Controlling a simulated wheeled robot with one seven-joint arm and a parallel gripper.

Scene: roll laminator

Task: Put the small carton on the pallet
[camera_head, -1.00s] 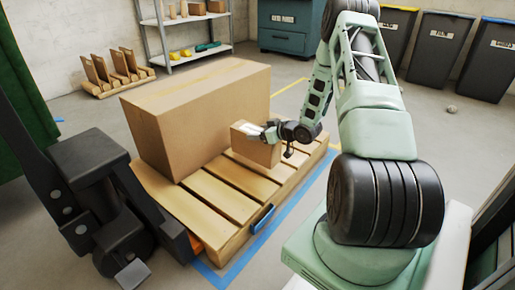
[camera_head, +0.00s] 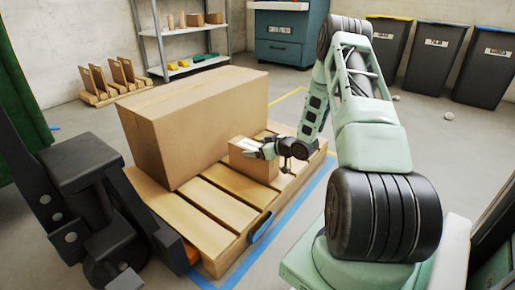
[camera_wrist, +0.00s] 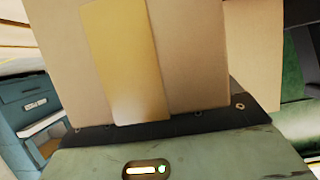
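The small carton (camera_head: 257,166) is a plain brown box, upright over the right part of the wooden pallet (camera_head: 229,206). Its underside is at or very close to the slats; I cannot tell whether it touches. My gripper (camera_head: 258,149) is at the carton's upper part and appears shut on it, with a pale finger across the top near edge. The far finger is hidden. In the wrist view the small carton (camera_wrist: 195,60) fills the upper middle, close against the gripper's dark front edge.
A large carton (camera_head: 190,130) stands on the pallet just left of the small one. A dark pallet jack (camera_head: 85,190) is at the pallet's left end. Blue tape (camera_head: 290,218) marks the floor. A shelf (camera_head: 185,35), blue cabinet (camera_head: 285,40) and bins (camera_head: 435,55) stand behind.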

